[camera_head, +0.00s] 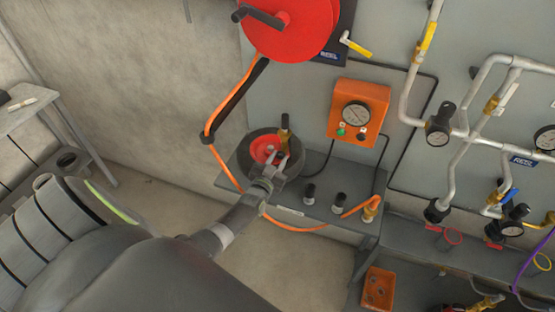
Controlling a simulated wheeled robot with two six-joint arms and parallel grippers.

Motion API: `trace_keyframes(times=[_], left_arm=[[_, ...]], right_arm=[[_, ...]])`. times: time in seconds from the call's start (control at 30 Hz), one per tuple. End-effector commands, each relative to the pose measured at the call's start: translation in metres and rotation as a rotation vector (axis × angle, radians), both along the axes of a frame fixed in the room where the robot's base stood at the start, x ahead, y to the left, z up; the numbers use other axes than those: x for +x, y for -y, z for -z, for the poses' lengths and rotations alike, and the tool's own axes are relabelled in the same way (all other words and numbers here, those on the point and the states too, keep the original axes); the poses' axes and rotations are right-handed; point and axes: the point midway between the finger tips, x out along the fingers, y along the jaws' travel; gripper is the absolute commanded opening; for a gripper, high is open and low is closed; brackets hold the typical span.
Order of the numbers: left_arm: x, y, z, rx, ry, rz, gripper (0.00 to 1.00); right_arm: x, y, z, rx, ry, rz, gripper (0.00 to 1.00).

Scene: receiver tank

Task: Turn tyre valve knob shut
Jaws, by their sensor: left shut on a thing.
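A small dark tyre with a red hub (262,148) lies on the grey shelf at the wall panel. A brass tyre valve (285,137) stands up at the tyre's right side, with a dark part at its top. My left gripper (283,157) reaches in from the lower left, over the tyre's front edge. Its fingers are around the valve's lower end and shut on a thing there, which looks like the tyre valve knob. The fingers hide most of the knob, so its turn position cannot be told. My right gripper is not in view.
An orange hose (222,170) hangs from the red reel (290,28) and loops past the tyre and below the shelf. An orange gauge box (358,111) is on the panel. Black fittings (309,193) stand on the shelf right of the gripper. Grey pipes fill the right.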

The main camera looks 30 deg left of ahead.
Motion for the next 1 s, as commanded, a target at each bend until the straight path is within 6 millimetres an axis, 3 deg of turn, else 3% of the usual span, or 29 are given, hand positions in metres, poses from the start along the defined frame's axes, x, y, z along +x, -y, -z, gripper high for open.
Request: trace_keyframes(times=[0.37,0.4,0.57,0.83,1.0], left_arm=[[-0.001,0.0,0.003,0.006,-0.007,0.0,0.04],[-0.001,0.0,0.003,0.006,-0.007,0.0,0.29],[-0.001,0.0,0.002,0.005,-0.005,0.0,0.48],[-0.001,0.0,0.001,0.005,-0.003,0.0,0.48],[-0.011,0.002,0.001,0.004,-0.003,0.0,0.48]], right_arm=[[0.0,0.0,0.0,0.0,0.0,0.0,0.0],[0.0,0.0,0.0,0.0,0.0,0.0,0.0],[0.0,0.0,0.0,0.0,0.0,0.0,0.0],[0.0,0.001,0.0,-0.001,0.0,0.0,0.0],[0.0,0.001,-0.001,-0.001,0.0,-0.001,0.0]])
